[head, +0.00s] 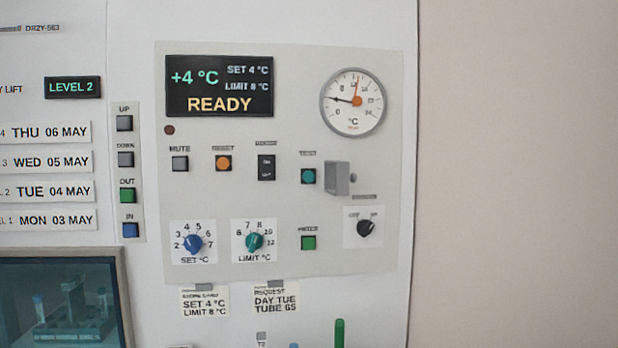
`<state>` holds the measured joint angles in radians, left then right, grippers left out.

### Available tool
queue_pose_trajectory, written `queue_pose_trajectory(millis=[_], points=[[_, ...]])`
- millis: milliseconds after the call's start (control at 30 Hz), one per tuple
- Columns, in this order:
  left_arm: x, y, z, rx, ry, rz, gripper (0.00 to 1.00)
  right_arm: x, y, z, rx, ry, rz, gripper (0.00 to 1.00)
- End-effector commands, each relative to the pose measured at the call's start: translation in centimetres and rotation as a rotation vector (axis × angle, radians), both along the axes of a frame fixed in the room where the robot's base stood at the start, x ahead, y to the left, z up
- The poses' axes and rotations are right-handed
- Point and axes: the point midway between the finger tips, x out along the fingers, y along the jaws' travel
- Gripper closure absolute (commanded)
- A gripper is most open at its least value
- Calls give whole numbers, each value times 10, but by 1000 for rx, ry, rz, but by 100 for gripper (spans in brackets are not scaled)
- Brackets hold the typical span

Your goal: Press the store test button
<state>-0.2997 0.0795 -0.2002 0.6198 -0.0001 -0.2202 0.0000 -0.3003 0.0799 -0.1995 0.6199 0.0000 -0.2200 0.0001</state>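The test button (308,176) is a small teal square button under a "TEST" label on the light control panel (290,225). A grey hinged cover or block (337,178) stands out from the panel just right of it, and the button's face is uncovered. The display (219,86) above left reads +4 °C, SET 4 °C, LIMIT 8 °C, READY. Neither of my grippers is in the head view.
Close to the test button are a black rocker switch (266,167), an orange reset button (223,163), a green button (308,243) and a black rotary knob (367,228). A round gauge (353,102) is above. Tube tops (340,333) show at the bottom edge.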

Motion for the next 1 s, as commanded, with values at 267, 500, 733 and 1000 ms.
queue_pose_trajectory(millis=[267, 500, 733, 1000], points=[[0, 0, 0, 0, 0, 0, 100, 1, 0, 0, -1, -1, 0, 100], [0, 0, 0, 0, 1, 0, 100, 1, 0, 0, -1, -1, 0, 100], [0, 0, 0, 0, 1, 0, 100, 1, 0, 0, -1, -1, 1, 100], [0, 0, 0, 0, 1, 0, 100, 1, 0, 0, 0, -1, 1, 100]])
